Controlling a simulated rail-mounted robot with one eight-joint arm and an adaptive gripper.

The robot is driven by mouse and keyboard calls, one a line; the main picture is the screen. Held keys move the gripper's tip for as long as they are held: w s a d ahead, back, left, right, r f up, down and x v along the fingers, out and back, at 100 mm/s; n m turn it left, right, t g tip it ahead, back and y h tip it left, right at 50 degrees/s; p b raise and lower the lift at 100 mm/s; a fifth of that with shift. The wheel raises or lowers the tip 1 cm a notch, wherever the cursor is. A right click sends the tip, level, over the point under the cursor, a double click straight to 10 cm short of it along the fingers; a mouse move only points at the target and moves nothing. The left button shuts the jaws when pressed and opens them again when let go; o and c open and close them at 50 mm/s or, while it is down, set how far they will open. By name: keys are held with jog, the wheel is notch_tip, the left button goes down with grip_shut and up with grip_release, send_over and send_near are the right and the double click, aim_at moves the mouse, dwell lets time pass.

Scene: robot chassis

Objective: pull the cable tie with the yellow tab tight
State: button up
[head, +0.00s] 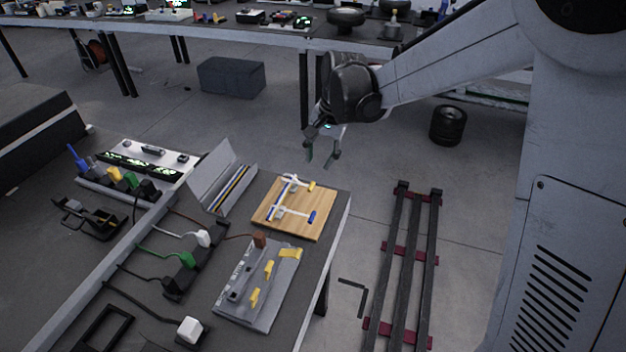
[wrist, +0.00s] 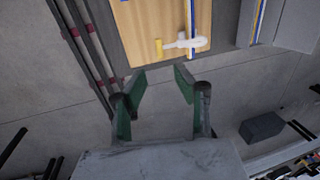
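A wooden board (head: 324,201) lies on the table's right end, with a blue, white and yellow cable bundle (head: 276,205) along it. Two white cable ties loop around the bundle. One ends in a yellow tab (head: 311,186) near the board's far edge, the other in a blue tab (head: 313,217) nearer the front. My gripper (head: 322,157) is open and empty, above and beyond the board's far edge. In the wrist view, the yellow tab (wrist: 159,47) lies just beyond the open fingertips (wrist: 160,80), beside the white tie loop (wrist: 185,42).
A grey cable duct (head: 231,185) stands left of the board. A grey panel with yellow pieces (head: 262,290) lies in front of it, and a power strip (head: 180,272) with plugs to the left. Dark rails (head: 400,260) lie right of the table. Space above the board looks clear.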

aim_at(312, 184)
jog(key=f, duration=0.3)
jog(key=a+f, duration=0.1)
jog(key=f, duration=0.2)
jog(key=f+b, duration=0.1)
jog(key=f, duration=0.2)
jog(key=shift+w+a, duration=0.3)
jog(key=shift+w, duration=0.05)
grip_shut()
